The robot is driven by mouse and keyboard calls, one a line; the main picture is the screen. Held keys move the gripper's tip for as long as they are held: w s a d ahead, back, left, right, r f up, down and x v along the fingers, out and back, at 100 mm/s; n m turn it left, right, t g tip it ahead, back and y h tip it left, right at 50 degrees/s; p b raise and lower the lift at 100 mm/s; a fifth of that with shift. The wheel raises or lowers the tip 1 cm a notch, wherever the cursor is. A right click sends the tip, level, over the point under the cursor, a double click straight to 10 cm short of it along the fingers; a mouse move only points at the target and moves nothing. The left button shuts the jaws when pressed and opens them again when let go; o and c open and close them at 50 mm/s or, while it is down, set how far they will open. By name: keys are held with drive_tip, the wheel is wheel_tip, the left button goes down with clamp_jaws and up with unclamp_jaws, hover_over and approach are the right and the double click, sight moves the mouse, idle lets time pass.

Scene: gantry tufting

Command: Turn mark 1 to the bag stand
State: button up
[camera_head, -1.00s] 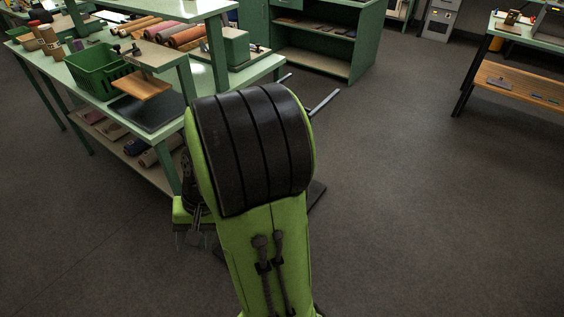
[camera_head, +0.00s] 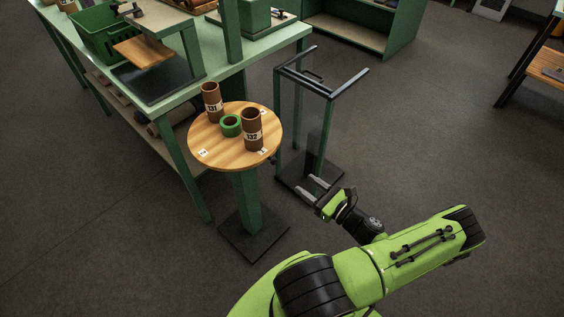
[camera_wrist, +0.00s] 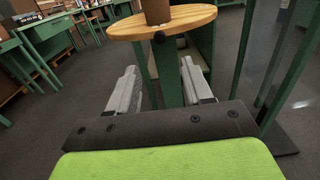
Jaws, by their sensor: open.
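A round wooden turntable top (camera_head: 218,157) stands on a green post beside the long green table. It carries two brown tubes, tube 131 (camera_head: 211,103) and tube 132 (camera_head: 252,131), and a green ring (camera_head: 230,126) near its middle. Small white tags (camera_head: 203,153) lie near its rim; I cannot read which is mark 1. The bag stand, a tall dark frame (camera_head: 325,88) with clear sides, stands just right of the turntable. My gripper (camera_head: 313,186) is open and empty, low in front of the stand.
The long green table (camera_head: 180,97) behind holds a green basket (camera_head: 97,32) and a small wooden board (camera_head: 142,50). A green shelf unit (camera_head: 370,35) stands at the back. Another table with a wooden shelf (camera_head: 535,70) is at right. Floor at right is clear.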

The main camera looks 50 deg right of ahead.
drive_tip(key=w+b, duration=0.1)
drive_tip(key=w, duration=1.2)
drive_tip(key=shift+a, duration=0.15)
clamp_jaws()
